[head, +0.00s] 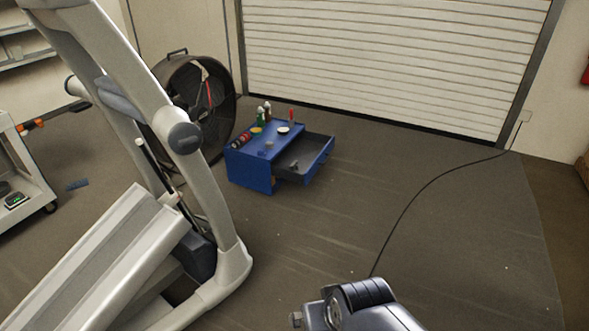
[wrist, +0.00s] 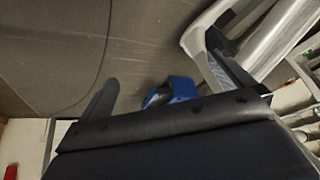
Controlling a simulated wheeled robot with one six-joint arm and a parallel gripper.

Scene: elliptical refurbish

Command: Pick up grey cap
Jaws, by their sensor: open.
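I cannot pick out the grey cap for certain. A small grey piece (head: 294,164) lies in the open drawer (head: 318,160) of a blue toolbox (head: 250,170) on the floor in the head view. A small pale round thing (head: 269,144) sits on the toolbox top; both are too small to identify. The toolbox also shows small in the wrist view (wrist: 180,88), partly hidden by my gripper.
A grey elliptical machine (head: 190,180) stands at the left, close to the toolbox. A large black fan (head: 200,110) is behind it. Bottles (head: 262,115) and a white disc (head: 283,130) stand on the toolbox. A black cable (head: 410,205) crosses the otherwise clear floor at right.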

